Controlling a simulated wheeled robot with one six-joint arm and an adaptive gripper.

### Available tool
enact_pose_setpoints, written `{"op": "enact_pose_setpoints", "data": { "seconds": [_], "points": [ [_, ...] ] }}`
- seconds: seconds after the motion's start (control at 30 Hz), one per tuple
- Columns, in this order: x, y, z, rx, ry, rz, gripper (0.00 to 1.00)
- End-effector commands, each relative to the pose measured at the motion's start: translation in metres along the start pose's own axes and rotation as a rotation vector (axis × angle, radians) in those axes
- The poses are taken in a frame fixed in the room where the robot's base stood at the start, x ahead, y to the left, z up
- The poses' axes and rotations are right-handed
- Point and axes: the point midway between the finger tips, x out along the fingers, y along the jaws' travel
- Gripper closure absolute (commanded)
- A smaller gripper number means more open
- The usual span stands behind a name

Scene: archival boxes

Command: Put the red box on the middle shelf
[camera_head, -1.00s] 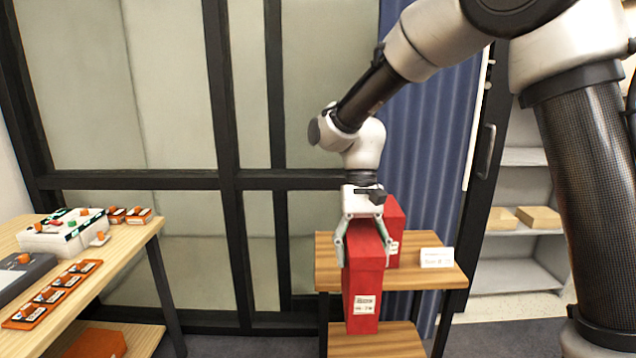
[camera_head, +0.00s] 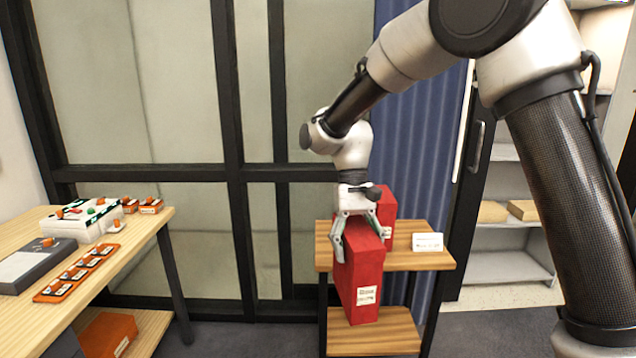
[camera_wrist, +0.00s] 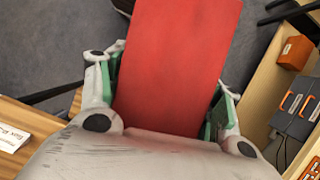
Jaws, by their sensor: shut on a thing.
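A red box (camera_head: 362,285) with a white label on its narrow face hangs upright from my gripper (camera_head: 358,232) in the head view, in front of the small wooden stand. My gripper is shut on its upper part, one finger on each side. The red box also fills the middle of the wrist view (camera_wrist: 178,70), between the green-padded fingers (camera_wrist: 165,105). A second red box (camera_head: 387,210) stands behind it on the stand's top. The middle shelf cannot be told for sure; a shelving unit (camera_head: 510,270) with several pale shelves shows at the right, partly behind my arm.
The stand's wooden top (camera_head: 405,260) bears a white card (camera_head: 428,242); a lower board (camera_head: 390,335) lies below. A wooden table (camera_head: 130,240) at left holds a white case, a grey device and orange modules. Tan boxes (camera_head: 492,212) sit on one pale shelf. A dark-framed partition stands behind.

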Motion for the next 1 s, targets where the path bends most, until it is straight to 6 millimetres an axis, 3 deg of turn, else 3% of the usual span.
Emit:
{"op": "enact_pose_setpoints", "data": {
  "seconds": [0.23, 0.37, 0.47, 0.6, 0.8, 1.0],
  "points": [
    [0.014, 0.029, -0.04, -0.037, -0.003, 0.016, 0.92],
    [0.028, 0.056, -0.063, -0.038, -0.004, 0.018, 0.92],
    [0.042, 0.083, -0.082, -0.029, -0.004, 0.013, 0.92],
    [0.074, 0.137, -0.105, 0.02, -0.005, -0.007, 0.92],
    [0.116, 0.196, -0.111, 0.117, -0.003, -0.048, 0.92],
    [0.132, 0.221, -0.108, 0.167, -0.001, -0.069, 0.92]
  ]
}}
